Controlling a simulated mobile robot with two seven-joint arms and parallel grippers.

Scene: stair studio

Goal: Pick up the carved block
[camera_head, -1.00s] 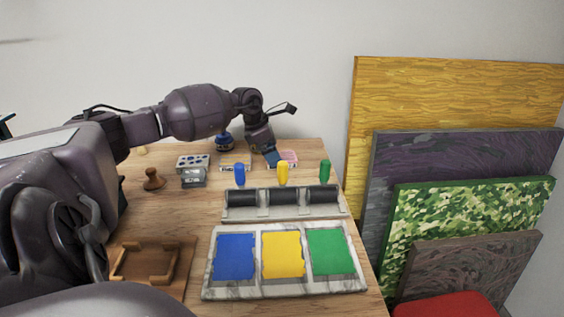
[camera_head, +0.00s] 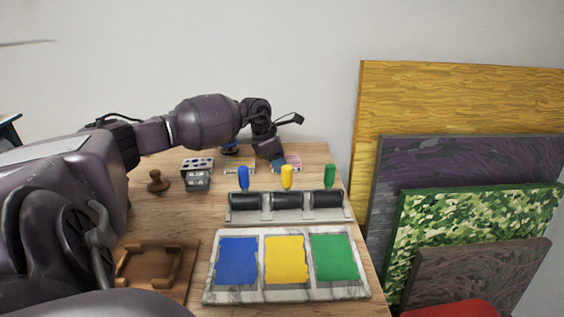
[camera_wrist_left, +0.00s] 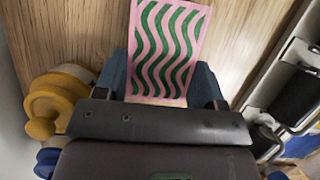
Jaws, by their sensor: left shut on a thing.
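The carved block is pink with green wavy lines on its face. In the head view the carved block (camera_head: 293,163) is at the table's far edge, partly hidden by my left gripper (camera_head: 276,161). In the left wrist view the carved block (camera_wrist_left: 167,50) lies between the two blue fingers of my left gripper (camera_wrist_left: 162,80), which is shut on it. Its near end is hidden behind the gripper body. The block appears to be at table level; I cannot tell whether it is lifted. My right gripper is not in view.
Rollers (camera_head: 286,201) with blue, yellow and green handles lie in front. Closer stands a marble tray (camera_head: 210,293) with blue, yellow and green pads. A wooden frame (camera_head: 135,285), a brown knob (camera_head: 157,183) and a holed grey block (camera_head: 197,163) are left. Patterned panels (camera_head: 445,100) lean right.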

